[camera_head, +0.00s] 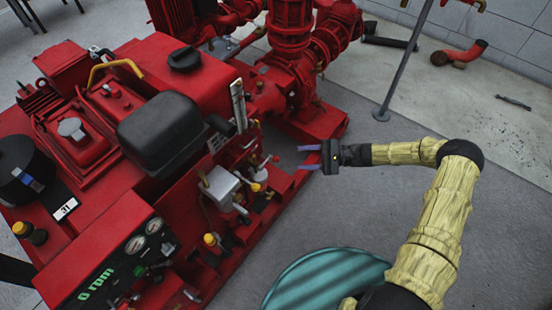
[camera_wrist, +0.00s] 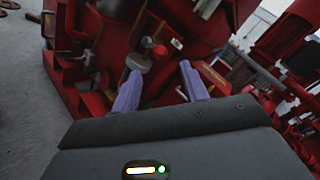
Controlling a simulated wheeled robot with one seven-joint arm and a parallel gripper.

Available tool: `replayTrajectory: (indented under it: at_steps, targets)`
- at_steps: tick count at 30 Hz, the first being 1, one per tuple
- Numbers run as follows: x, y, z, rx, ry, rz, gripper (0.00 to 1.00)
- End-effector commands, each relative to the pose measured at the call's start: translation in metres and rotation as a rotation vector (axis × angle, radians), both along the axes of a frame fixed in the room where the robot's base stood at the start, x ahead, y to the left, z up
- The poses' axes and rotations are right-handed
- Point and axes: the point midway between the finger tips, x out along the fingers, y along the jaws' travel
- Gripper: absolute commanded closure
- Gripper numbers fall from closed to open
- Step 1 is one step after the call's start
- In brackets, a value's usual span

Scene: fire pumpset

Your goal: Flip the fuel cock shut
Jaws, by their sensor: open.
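The red pumpset engine (camera_head: 185,85) fills the left of the head view. On its near side is a cluster of small fittings: a grey box (camera_head: 219,187), a yellow-capped fitting (camera_head: 256,187) and a thin lever with a red tip (camera_head: 266,161). I cannot tell for sure which of these is the fuel cock or how its handle is set. My gripper (camera_head: 307,158) is open and empty, to the right of this cluster and apart from it, pointing left. In the wrist view, its purple fingers (camera_wrist: 160,72) face the fittings, with a grey round part (camera_wrist: 138,62) near the left fingertip.
Red pump pipework (camera_head: 290,60) stands behind. A grey post (camera_head: 405,60) rises from the floor at the right. A gauge panel (camera_head: 120,262) is at the front left. A coiled teal hose (camera_head: 320,282) lies in front. Grey floor (camera_head: 340,215) between is clear.

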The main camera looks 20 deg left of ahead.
Motion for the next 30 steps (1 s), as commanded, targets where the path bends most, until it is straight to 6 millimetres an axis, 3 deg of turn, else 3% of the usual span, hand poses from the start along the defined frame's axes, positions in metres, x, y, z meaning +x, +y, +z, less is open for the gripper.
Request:
replayTrajectory:
  at_steps: [9,15,27,30]
  targets:
    - [-0.019,0.057,-0.001,0.002,0.002,0.008,0.56]
    - [-0.026,0.083,-0.001,0.001,0.000,0.002,0.56]
    - [-0.028,0.090,0.000,0.000,0.001,-0.001,0.56]
    - [-0.028,0.090,0.000,0.000,0.001,-0.001,0.75]
